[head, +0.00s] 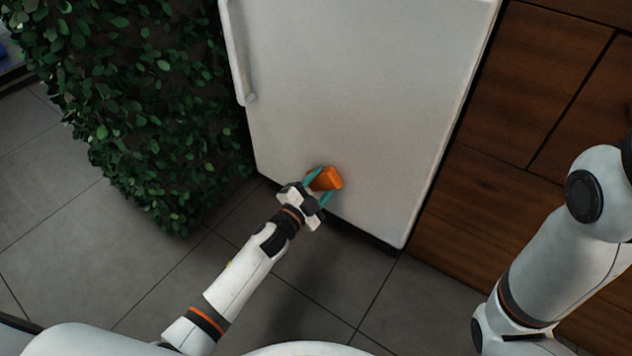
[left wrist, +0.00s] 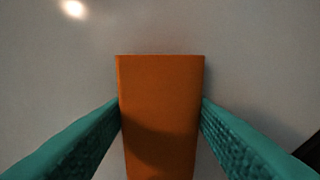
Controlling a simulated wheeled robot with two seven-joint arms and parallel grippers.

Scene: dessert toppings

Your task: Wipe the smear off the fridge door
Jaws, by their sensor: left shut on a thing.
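The white fridge door (head: 360,90) stands ahead, with its handle (head: 240,55) at the upper left. My left gripper (head: 318,190) is at the lower part of the door. It is shut on an orange block-like wiper (head: 328,178), which is at or very close to the door surface. In the left wrist view the orange wiper (left wrist: 160,110) sits between the two teal fingers, its far end toward the pale door (left wrist: 60,90). I see no clear smear on the door in either view. My right arm shows at the right, but its gripper is out of view.
A leafy green hedge (head: 140,90) stands close on the left of the fridge. Brown wooden cabinets (head: 530,90) stand on the right. The grey tiled floor (head: 60,240) is clear in front.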

